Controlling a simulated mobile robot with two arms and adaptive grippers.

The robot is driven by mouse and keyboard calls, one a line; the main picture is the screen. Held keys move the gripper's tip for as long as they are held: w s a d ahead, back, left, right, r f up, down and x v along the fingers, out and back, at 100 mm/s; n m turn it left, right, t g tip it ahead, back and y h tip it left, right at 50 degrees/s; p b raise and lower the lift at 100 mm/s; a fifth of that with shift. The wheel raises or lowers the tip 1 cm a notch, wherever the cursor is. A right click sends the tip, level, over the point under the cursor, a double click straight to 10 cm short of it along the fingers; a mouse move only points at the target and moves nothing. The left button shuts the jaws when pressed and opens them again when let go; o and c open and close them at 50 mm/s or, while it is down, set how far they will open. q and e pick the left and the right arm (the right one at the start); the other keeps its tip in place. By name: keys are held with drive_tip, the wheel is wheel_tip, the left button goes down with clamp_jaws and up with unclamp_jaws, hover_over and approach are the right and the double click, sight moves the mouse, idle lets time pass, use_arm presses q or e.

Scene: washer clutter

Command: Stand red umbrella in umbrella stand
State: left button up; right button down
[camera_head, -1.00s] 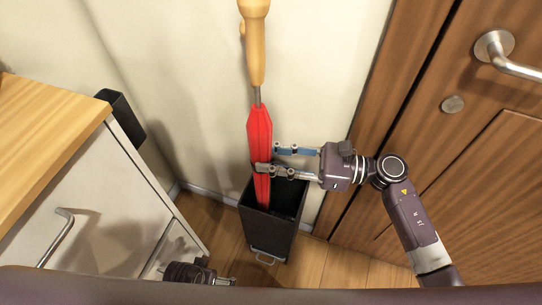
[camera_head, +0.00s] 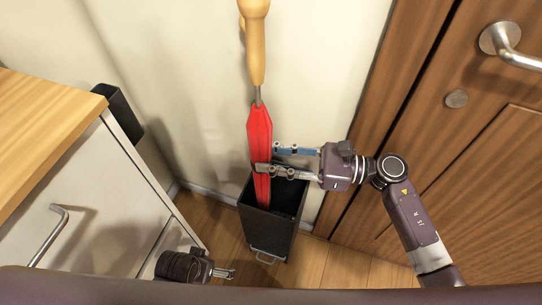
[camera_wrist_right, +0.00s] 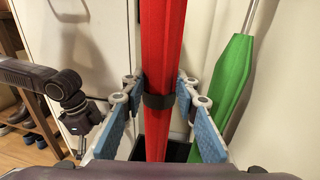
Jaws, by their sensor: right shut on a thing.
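The red umbrella (camera_head: 259,130) is nearly upright, wooden handle up, against the pale wall. Its lower part reaches into the mouth of the black umbrella stand (camera_head: 268,228); its tip is hidden. My right gripper (camera_head: 264,160) is shut on the red umbrella from the right, just above the stand. In the right wrist view the red umbrella (camera_wrist_right: 163,60) runs between the blue finger pads, with a dark band at their height. My left gripper (camera_head: 226,273) is low in front of the cabinet, apart from the stand; its jaw opening is unclear.
A green umbrella (camera_wrist_right: 230,90) leans beside the red one in the right wrist view. A white cabinet (camera_head: 85,200) with a wooden top stands left, a wooden door (camera_head: 470,150) right. Shoes (camera_wrist_right: 25,118) sit on a rack at the far left of the wrist view.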

drive_tip(key=shift+r, duration=0.1)
drive_tip(key=c, duration=1.5)
unclamp_jaws()
drive_tip(key=shift+c, duration=0.2)
drive_tip(key=shift+o, duration=0.5)
drive_tip(key=s+d, duration=0.1)
drive_tip(key=d, duration=1.1)
drive_tip(key=shift+s, duration=0.25)
